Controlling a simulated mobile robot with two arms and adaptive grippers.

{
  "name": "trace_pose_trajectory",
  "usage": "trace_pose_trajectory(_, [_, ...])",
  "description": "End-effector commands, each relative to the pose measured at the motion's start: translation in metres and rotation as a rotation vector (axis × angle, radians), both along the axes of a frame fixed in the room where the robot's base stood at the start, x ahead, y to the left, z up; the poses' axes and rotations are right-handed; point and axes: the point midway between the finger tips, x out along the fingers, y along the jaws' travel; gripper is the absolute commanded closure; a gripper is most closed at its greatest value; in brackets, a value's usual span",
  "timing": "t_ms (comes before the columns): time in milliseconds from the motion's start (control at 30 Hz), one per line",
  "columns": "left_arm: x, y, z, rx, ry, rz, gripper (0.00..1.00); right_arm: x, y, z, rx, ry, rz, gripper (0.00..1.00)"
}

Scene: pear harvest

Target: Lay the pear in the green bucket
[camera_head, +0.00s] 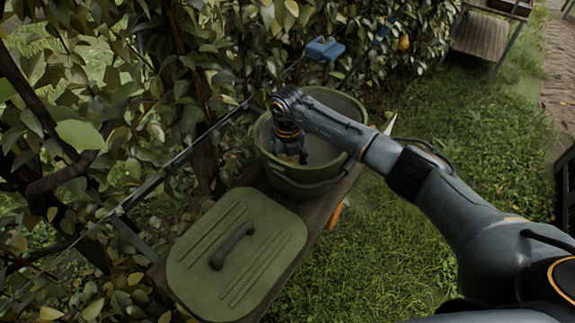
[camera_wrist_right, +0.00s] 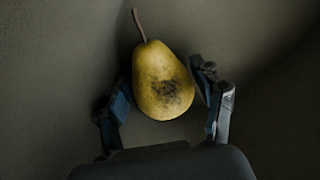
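The green bucket (camera_head: 345,104) stands open on a narrow wooden bench in the head view. My right arm reaches in from the right, and its gripper (camera_head: 291,153) points down inside the bucket. In the right wrist view the yellow pear (camera_wrist_right: 163,82), with a dark blotch and a brown stem, lies against the bucket's plain inner surface. The right gripper's two fingers (camera_wrist_right: 163,92) stand on either side of the pear, spread, with small gaps visible at both sides. In the head view the pear is mostly hidden by the gripper. My left gripper is not in view.
A green lid (camera_head: 262,270) with a dark handle lies on the bench (camera_head: 328,205) in front of the bucket. Leafy branches crowd the left and back. A blue object (camera_head: 325,48) is beyond the bucket. Open grass (camera_head: 480,140) lies to the right.

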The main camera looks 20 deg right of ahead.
Motion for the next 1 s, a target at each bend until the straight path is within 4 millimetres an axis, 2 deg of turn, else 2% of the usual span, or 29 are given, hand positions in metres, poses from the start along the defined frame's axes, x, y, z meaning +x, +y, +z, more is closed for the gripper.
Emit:
trace_pose_trajectory(33, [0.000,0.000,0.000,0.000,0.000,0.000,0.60,0.000,0.000,0.000,0.000,-0.001,0.000,0.16])
trace_pose_trajectory(67, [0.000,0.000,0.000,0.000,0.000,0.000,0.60,0.000,0.000,0.000,0.000,-0.001,0.000,0.12])
trace_pose_trajectory(467, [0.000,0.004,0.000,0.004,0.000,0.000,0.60,0.000,0.000,0.004,0.000,-0.001,0.000,0.12])
trace_pose_trajectory(567, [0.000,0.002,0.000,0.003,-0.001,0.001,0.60,0.001,-0.001,0.015,0.000,-0.003,0.000,0.12])
trace_pose_trajectory(900, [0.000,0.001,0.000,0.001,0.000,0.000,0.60,0.001,0.000,0.086,0.000,-0.005,0.001,0.12])
trace_pose_trajectory(1000, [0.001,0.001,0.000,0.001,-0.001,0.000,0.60,0.001,0.000,0.102,0.000,-0.003,0.001,0.12])
